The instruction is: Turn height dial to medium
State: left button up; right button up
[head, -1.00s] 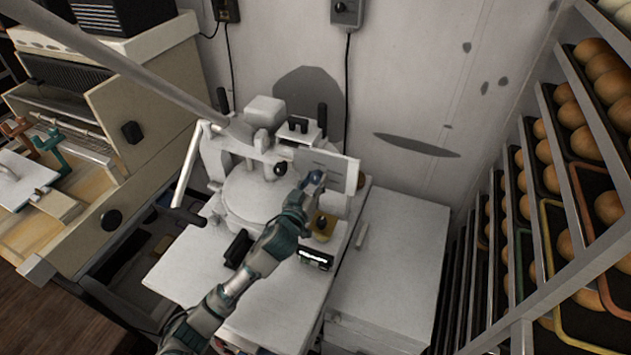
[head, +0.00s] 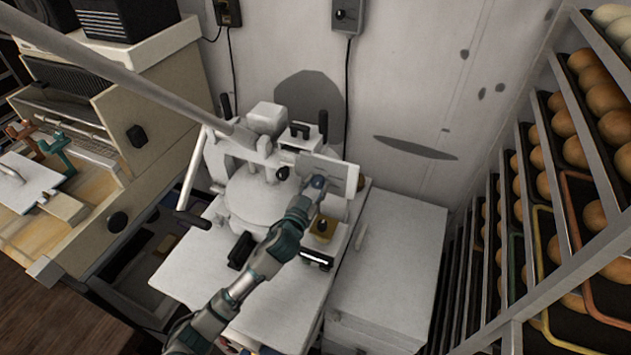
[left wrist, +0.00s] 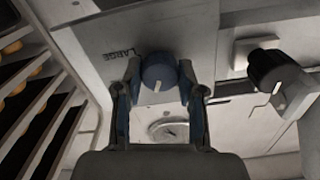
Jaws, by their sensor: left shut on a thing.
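The blue height dial (head: 318,181) sits on the pale panel (head: 343,177) of the white machine. In the left wrist view the round blue dial (left wrist: 158,70) shows a white pointer mark slanting near its lower edge. The word LARGE is printed on the panel (left wrist: 95,35) to its left; no medium label can be read. My left gripper (left wrist: 160,92) is shut on the dial, with one finger on either side. In the head view my left gripper (head: 313,191) reaches the dial from below, its fingertips hard to make out. My right gripper is not in view.
A black knob (left wrist: 268,68) stands to the right of the dial in the wrist view. A brass-coloured block (head: 323,228) lies below the panel. A bread rack (head: 520,270) stands at right, a wooden bench (head: 40,235) at left. The white box top (head: 390,250) is clear.

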pick_arm(q)
jog(key=m+p, duration=0.2)
jog(key=m, duration=0.2)
jog(key=shift+f+p, duration=0.1)
jog(key=shift+p, duration=0.2)
jog(key=shift+f+m+p, duration=0.1)
jog(key=shift+m+p, duration=0.55)
jog(key=shift+m, duration=0.65)
jog(key=shift+f, duration=0.1)
jog(key=o, duration=1.1)
jog(key=shift+c, duration=0.2)
jog(key=shift+o, duration=0.4)
jog(key=shift+w+d, duration=0.1)
jog(key=shift+w, duration=0.1)
jog(key=shift+s, duration=0.35)
jog(key=v, duration=1.1)
jog(key=shift+a, duration=0.2)
